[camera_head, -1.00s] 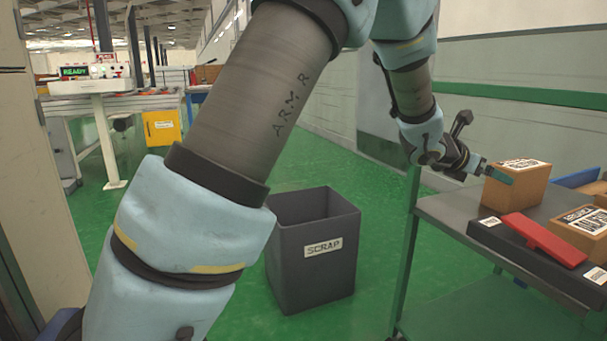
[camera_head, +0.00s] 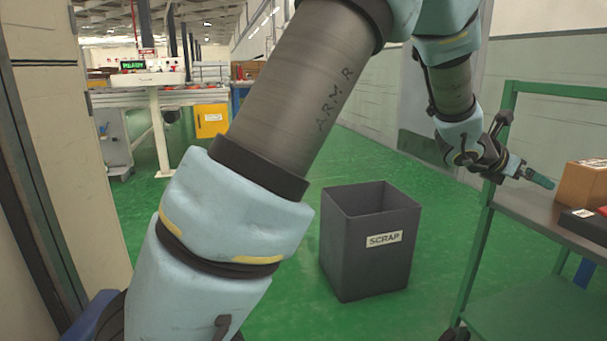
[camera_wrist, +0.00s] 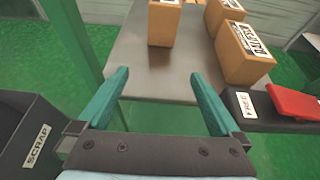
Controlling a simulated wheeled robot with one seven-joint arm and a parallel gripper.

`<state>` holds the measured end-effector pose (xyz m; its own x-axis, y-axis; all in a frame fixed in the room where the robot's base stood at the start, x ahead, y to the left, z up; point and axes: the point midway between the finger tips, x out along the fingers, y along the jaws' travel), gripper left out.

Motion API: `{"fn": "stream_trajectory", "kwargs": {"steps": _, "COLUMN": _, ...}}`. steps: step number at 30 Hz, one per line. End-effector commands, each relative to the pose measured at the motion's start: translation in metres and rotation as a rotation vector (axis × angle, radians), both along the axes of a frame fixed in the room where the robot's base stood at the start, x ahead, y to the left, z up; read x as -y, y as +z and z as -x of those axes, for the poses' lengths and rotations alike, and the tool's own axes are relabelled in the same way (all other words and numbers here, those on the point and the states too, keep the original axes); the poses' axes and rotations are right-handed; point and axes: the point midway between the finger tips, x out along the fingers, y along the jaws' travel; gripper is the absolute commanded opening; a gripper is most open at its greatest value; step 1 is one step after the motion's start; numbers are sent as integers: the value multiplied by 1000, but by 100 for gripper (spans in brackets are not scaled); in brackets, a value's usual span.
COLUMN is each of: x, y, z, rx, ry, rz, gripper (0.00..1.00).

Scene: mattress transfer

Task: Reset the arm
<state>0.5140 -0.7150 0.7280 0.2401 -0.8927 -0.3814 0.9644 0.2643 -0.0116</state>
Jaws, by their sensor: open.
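My arm reaches across the head view, bent, with my gripper (camera_head: 541,176) at the right, above the near left corner of the metal cart (camera_head: 527,201). In the wrist view my gripper (camera_wrist: 160,90) shows two teal fingers spread wide, with nothing between them. A cardboard box (camera_wrist: 164,24) stands on the cart beyond the fingertips and apart from them. That box also shows at the right edge of the head view (camera_head: 584,184).
Two more labelled boxes (camera_wrist: 245,55) (camera_wrist: 224,14) and a dark case with a red part (camera_wrist: 292,101) are on the cart. A grey SCRAP bin (camera_head: 372,262) stands on the green floor. A yellow bin (camera_head: 211,120) and a workbench (camera_head: 150,97) are farther back.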

Motion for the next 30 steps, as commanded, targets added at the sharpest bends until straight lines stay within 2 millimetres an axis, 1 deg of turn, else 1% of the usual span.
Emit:
{"fn": "stream_trajectory", "kwargs": {"steps": 1, "x": -7, "y": 0, "z": -7, "rx": -25, "ry": 32, "rz": 1, "gripper": 100}}
{"fn": "stream_trajectory", "kwargs": {"steps": 8, "x": -34, "y": -5, "z": -31, "rx": -156, "ry": 169, "rz": 14, "gripper": 100}}
{"fn": "stream_trajectory", "kwargs": {"steps": 11, "x": -52, "y": -8, "z": -44, "rx": -234, "ry": 253, "rz": 23, "gripper": 100}}
{"fn": "stream_trajectory", "kwargs": {"steps": 14, "x": -74, "y": -12, "z": -60, "rx": -332, "ry": 361, "rz": 41, "gripper": 100}}
{"fn": "stream_trajectory", "kwargs": {"steps": 17, "x": -104, "y": -18, "z": -77, "rx": -455, "ry": 497, "rz": 69, "gripper": 100}}
{"fn": "stream_trajectory", "kwargs": {"steps": 20, "x": -141, "y": -25, "z": -94, "rx": -600, "ry": 665, "rz": 113, "gripper": 100}}
{"fn": "stream_trajectory", "kwargs": {"steps": 23, "x": -194, "y": -36, "z": -111, "rx": -794, "ry": 899, "rz": 189, "gripper": 100}}
{"fn": "stream_trajectory", "kwargs": {"steps": 24, "x": -220, "y": -41, "z": -116, "rx": -886, "ry": 1013, "rz": 235, "gripper": 100}}
{"fn": "stream_trajectory", "kwargs": {"steps": 26, "x": -263, "y": -51, "z": -120, "rx": -1037, "ry": 1204, "rz": 322, "gripper": 100}}
{"fn": "stream_trajectory", "kwargs": {"steps": 27, "x": -292, "y": -58, "z": -120, "rx": -1136, "ry": 1336, "rz": 389, "gripper": 100}}
{"fn": "stream_trajectory", "kwargs": {"steps": 29, "x": -334, "y": -68, "z": -115, "rx": -1283, "ry": 1536, "rz": 505, "gripper": 100}}
{"fn": "stream_trajectory", "kwargs": {"steps": 30, "x": -362, "y": -74, "z": -109, "rx": -1375, "ry": 1669, "rz": 593, "gripper": 100}}
